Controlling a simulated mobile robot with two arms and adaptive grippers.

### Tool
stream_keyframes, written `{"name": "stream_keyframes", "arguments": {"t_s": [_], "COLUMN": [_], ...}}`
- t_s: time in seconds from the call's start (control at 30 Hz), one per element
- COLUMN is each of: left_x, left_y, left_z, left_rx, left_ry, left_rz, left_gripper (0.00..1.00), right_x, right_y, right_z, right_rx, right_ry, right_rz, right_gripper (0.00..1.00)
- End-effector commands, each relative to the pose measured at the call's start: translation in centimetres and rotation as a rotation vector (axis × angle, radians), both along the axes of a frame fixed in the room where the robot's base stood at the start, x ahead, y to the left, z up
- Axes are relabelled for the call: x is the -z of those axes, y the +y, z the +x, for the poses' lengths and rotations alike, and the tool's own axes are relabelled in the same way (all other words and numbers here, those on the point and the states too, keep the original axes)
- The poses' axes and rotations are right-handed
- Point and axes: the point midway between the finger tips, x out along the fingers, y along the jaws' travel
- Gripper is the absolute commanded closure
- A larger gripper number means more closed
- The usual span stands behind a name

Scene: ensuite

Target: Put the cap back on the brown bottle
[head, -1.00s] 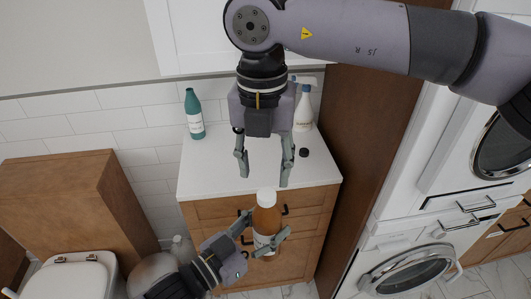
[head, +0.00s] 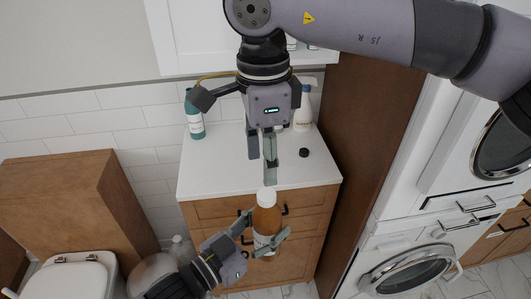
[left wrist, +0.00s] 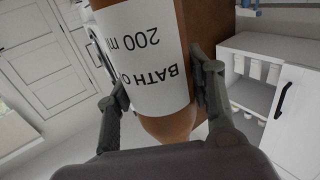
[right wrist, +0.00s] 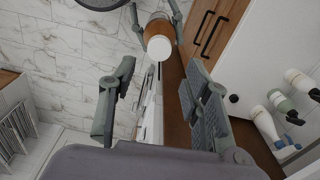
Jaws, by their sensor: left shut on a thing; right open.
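The brown bottle (head: 266,218) is upright in front of the counter, with a white round top (right wrist: 159,47); I cannot tell whether that top is a cap or the bare neck. My left gripper (head: 264,243) is shut around its body. In the left wrist view the fingers flank its white label (left wrist: 150,55), which reads "BATH O" and "200 ml". A small dark round cap (head: 304,152) lies on the counter to the right; it also shows in the right wrist view (right wrist: 233,98). My right gripper (head: 262,158) is open and empty above the bottle, left of the dark cap.
The white counter (head: 225,172) stands on brown drawers with dark handles. A teal bottle (head: 194,118) stands at its back left and a white spray bottle (head: 303,110) at its back right. A tall brown panel (head: 360,130) borders the right side. A toilet (head: 75,275) is lower left.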

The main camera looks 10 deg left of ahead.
Motion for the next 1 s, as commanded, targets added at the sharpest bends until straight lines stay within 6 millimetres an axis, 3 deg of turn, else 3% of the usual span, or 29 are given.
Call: {"name": "stream_keyframes", "arguments": {"t_s": [0.1,0.3,0.73,1.0], "left_x": [-0.2,-0.2,-0.2,-0.2], "left_y": [0.0,0.0,0.0,0.0], "left_z": [0.0,0.0,0.0,0.0], "left_rx": [0.001,0.001,0.001,0.001], "left_ry": [-0.004,-0.004,-0.004,-0.004], "left_rz": [-0.002,-0.002,-0.002,-0.002], "left_gripper": [1.00,1.00,1.00,1.00], "right_x": [-0.2,-0.3,-0.1,3.1], "right_y": [0.0,0.0,0.0,-0.1], "right_z": [0.0,0.0,0.0,0.0], "right_rx": [-0.158,-0.305,-0.326,-0.325], "right_ry": [0.002,0.005,0.006,0.008], "right_rz": [-0.002,-0.004,-0.004,-0.005], "right_gripper": [0.56,0.56,0.56,0.56]}}
